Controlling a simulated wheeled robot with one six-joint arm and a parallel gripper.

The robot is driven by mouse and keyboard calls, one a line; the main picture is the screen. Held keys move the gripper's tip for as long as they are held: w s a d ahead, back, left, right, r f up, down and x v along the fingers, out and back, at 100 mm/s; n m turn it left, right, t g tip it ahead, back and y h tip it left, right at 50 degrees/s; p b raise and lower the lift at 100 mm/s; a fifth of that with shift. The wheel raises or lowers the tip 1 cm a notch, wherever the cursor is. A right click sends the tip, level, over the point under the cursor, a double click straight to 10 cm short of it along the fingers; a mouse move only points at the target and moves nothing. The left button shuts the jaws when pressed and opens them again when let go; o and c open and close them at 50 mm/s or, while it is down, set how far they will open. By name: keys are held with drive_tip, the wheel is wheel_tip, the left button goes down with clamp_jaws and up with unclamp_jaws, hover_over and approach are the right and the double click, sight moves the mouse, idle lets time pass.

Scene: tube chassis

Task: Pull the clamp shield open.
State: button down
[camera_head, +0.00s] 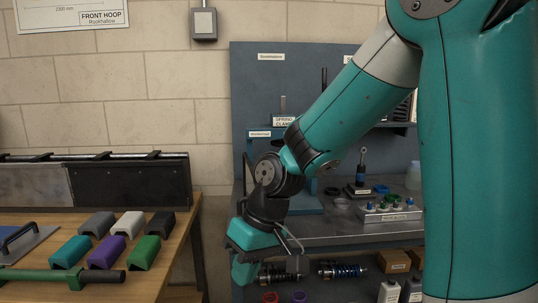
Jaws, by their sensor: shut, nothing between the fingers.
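A sign reading "SPRING CLAMP" (284,121) stands at the back of the grey workbench. Below it, a blue clamp stand (306,206) shows only in part behind my teal arm. I cannot make out the clamp shield; my arm covers most of that area. My gripper (291,243) hangs at the front edge of the workbench, left of the picture's middle, lower than the clamp stand. It is shut and empty. Its fingers are small and partly hidden by the wrist.
The workbench (350,238) holds a tray of small parts (390,213) and a small dark-based tool (361,180). Shock absorbers (342,271) lie on the shelf below. A wooden table (182,235) at left holds several coloured blocks (106,252) and a green bar (50,275).

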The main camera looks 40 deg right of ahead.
drive_tip(key=w+d+r+m+p, duration=0.35)
drive_tip(key=d+r+p, duration=0.45)
drive_tip(key=r+p, duration=0.35)
drive_tip(key=m+t+y+p, duration=0.3)
drive_tip(key=y+p, duration=0.1)
approach(243, 199)
drive_tip(key=s+d+f, duration=0.3)
drive_tip(key=s+d, duration=0.1)
drive_tip(key=d, duration=0.5)
drive_tip(key=w+a+f+p, duration=0.4)
drive_tip(key=w+a+f, duration=0.1)
drive_tip(key=a, duration=0.5)
drive_tip(key=shift+f, duration=0.85)
